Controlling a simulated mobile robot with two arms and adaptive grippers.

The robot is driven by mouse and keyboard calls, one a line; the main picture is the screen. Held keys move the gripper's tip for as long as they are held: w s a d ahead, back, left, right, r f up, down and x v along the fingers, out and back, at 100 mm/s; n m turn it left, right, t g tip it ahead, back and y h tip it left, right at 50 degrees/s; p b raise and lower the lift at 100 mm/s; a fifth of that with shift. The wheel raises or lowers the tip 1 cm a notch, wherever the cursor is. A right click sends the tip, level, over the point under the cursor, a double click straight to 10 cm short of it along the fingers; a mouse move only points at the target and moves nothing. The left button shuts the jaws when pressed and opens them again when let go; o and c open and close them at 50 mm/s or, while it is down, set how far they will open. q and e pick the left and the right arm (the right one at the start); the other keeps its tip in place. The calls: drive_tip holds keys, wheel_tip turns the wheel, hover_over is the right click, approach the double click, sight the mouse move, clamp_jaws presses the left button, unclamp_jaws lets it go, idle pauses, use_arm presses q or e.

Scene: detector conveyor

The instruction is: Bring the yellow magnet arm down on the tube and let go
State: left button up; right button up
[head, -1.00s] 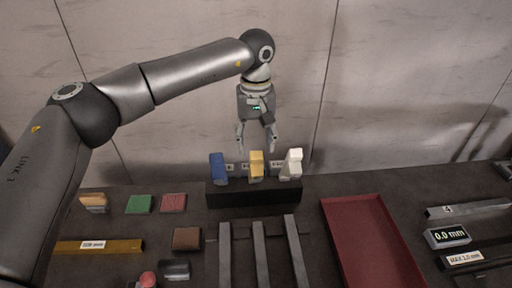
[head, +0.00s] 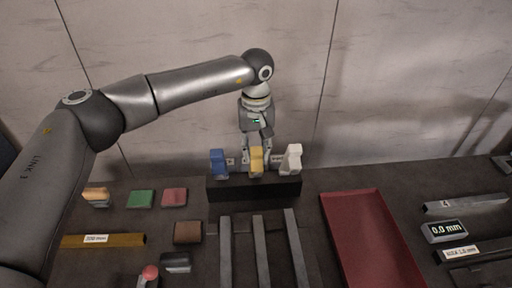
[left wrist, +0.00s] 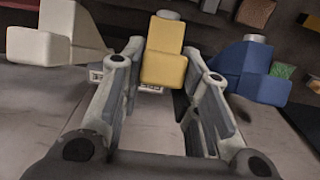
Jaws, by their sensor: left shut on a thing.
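The yellow magnet arm (head: 256,155) stands upright on a black block (head: 225,191), between a blue arm (head: 217,162) and a white arm (head: 292,160). My left gripper (head: 256,146) reaches it from behind and above. In the left wrist view the fingers (left wrist: 165,62) are on either side of the yellow arm (left wrist: 163,68) and shut on it. The far fingertips are partly hidden by the arm in the head view. Three grey bars (head: 261,250) lie in front of the block; I cannot tell which piece is the tube. My right gripper is not in view.
A red tray (head: 370,240) lies to the right of the bars. A gauge reading 0.0 mm (head: 444,232) is at far right. Small coloured blocks and a yellow-brown bar (head: 103,241) lie on the left. The wall stands close behind the block.

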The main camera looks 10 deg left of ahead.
use_arm(q)
drive_tip(key=shift+s+d+f+t+b, duration=0.1)
drive_tip(key=shift+s+f+t+b, duration=0.3)
drive_tip(key=shift+b, duration=0.55)
drive_tip(key=s+d+f+t+b, duration=0.1)
drive_tip(key=s+f+t+b, duration=0.1)
drive_tip(key=s+f+b, duration=0.5)
drive_tip(key=shift+s+d+y+b, duration=0.3)
drive_tip(key=shift+s+b, duration=0.35)
drive_tip(key=shift+b, duration=2.6)
drive_tip(key=o, duration=0.9)
drive_tip(key=shift+r, duration=0.1)
drive_tip(key=v, duration=1.2)
